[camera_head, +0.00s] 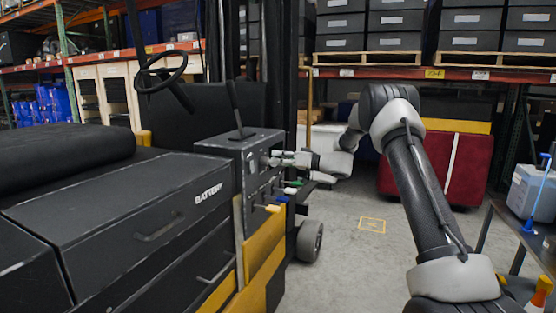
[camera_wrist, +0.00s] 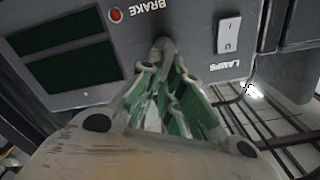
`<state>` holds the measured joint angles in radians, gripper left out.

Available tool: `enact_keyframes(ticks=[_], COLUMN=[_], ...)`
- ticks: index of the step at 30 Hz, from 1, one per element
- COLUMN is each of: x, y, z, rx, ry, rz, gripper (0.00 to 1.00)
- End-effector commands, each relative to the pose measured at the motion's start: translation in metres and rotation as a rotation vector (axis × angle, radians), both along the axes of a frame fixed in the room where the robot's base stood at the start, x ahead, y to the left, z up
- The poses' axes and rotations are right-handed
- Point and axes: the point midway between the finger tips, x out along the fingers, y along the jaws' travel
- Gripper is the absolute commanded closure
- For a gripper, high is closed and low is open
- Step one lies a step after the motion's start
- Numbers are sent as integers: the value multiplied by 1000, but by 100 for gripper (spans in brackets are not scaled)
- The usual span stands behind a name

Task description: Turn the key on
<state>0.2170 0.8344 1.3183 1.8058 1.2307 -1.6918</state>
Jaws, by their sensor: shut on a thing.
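The control panel (camera_head: 258,163) is on the side of a black and yellow forklift. In the wrist view the panel (camera_wrist: 198,22) faces me, its labels upside down. A dark, rounded key part (camera_wrist: 163,47) stands out from it, at my fingertips. My gripper (camera_head: 275,159) reaches the panel from the right in the head view. In the wrist view my gripper (camera_wrist: 164,68) has its green-padded fingers closed together on the key. The fingers hide most of the key, and its turn angle cannot be told.
Beside the key are a red BRAKE light (camera_wrist: 116,15), a LAMPS rocker switch (camera_wrist: 229,34) and dark green displays (camera_wrist: 62,47). Levers with coloured knobs (camera_head: 272,208) stick out below my gripper. The battery box (camera_head: 120,195) is at left. Open floor (camera_head: 345,265) lies right of the forklift.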

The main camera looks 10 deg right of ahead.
Motion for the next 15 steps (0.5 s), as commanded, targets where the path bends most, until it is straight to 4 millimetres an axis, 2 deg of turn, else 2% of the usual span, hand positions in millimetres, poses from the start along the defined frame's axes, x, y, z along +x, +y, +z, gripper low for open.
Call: enact_keyframes(ticks=[15], x=[5], y=[-5], z=[-5], rx=[245], ry=[338], rz=[-2], gripper=[100])
